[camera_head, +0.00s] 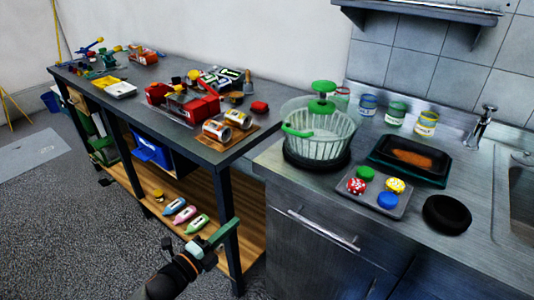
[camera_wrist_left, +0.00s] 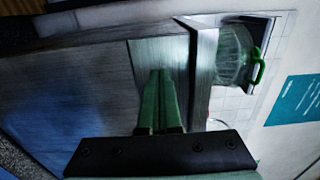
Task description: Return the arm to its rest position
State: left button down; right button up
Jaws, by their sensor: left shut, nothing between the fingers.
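My left gripper (camera_head: 230,226) has green fingers and comes in from the bottom of the head view. It is in front of the work table's near end, left of the steel counter's drawer front. In the left wrist view its two green fingers (camera_wrist_left: 159,88) lie side by side, shut with nothing between them. It appears apart from the furniture. My right gripper is in neither view.
The dark work table (camera_head: 130,98) holds tools, a red toolbox (camera_head: 190,105) and cans. Its wooden lower shelf (camera_head: 255,215) holds several coloured bottles. The steel counter (camera_head: 315,192) carries a basket (camera_head: 322,138), a tray of lids (camera_head: 372,200) and jars. Open floor (camera_head: 75,215) lies left.

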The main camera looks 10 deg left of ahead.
pick_arm(q)
jog(key=s+f+n+g+y+p, duration=0.2)
jog(key=s+n+p, duration=0.4)
jog(key=s+n, duration=0.5)
jog(key=s+a+f+n+g+y+p, duration=0.1)
jog(key=s+f+n+g+y+p, duration=0.2)
jog(key=s+n+p, duration=0.3)
jog(key=s+n+g+y, duration=0.1)
jog(key=s+n, duration=0.4)
jog(key=s, duration=0.1)
jog(key=shift+s+y, duration=0.3)
jog(key=shift+s, duration=0.1)
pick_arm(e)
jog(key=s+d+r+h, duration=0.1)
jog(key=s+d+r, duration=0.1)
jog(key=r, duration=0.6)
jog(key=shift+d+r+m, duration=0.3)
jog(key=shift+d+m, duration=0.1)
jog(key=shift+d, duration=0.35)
pick_arm(q)
jog(key=shift+a+f, duration=0.1)
